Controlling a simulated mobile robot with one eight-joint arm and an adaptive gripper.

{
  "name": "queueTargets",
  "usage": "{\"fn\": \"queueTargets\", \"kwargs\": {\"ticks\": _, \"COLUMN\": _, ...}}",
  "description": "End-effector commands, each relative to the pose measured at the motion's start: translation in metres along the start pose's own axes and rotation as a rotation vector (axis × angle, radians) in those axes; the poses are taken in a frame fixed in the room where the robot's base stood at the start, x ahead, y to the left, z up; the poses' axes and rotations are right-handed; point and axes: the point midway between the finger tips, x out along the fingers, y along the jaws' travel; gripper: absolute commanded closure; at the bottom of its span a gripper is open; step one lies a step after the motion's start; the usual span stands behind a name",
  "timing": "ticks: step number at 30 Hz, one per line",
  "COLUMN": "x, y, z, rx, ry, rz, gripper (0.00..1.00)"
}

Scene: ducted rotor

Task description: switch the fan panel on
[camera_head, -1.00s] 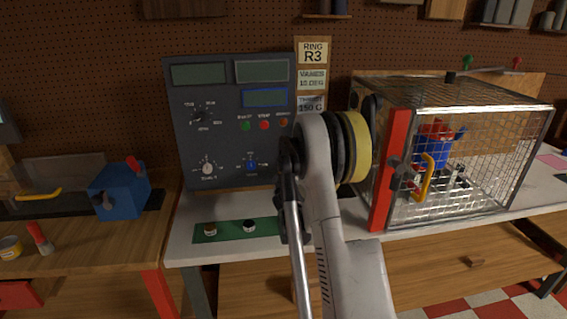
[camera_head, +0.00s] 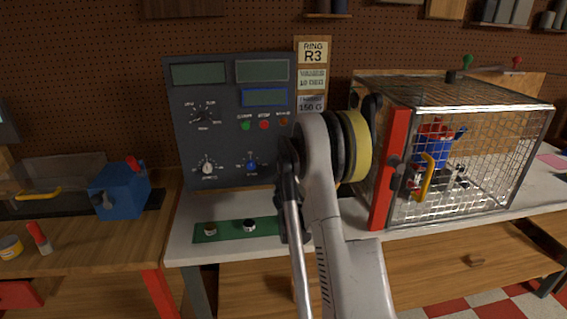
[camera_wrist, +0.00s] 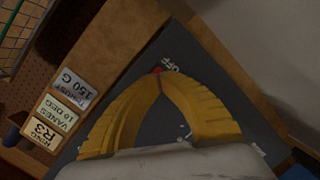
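The fan panel (camera_head: 222,180) is a dark grey upright box at the back of the white bench, with blank displays, knobs and small buttons. It also shows in the wrist view (camera_wrist: 215,90). There, an OFF label (camera_wrist: 171,66) is beside a small red part (camera_wrist: 157,69) that I take for a switch. My gripper (camera_wrist: 161,74) has two yellow ribbed fingers whose tips come together right at this red part. I cannot tell whether they touch or grip it. In the head view my arm hides the gripper and the panel's right lower side.
A wire-mesh cage (camera_head: 480,150) with a red post and yellow handle stands right of my arm. A green strip (camera_head: 230,236) with two small knobs lies on the bench before the panel. Paper labels (camera_head: 312,78) hang beside the panel. A blue box (camera_head: 120,195) stands at left.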

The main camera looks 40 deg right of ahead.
Motion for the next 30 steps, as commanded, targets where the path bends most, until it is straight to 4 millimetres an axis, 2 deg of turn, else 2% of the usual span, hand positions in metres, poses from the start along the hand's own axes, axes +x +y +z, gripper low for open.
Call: {"fn": "queueTargets", "kwargs": {"ticks": 30, "x": 0.009, "y": 0.0048, "z": -0.0047, "rx": 0.0, "ry": 0.0, "rz": 0.0, "gripper": 1.0}}
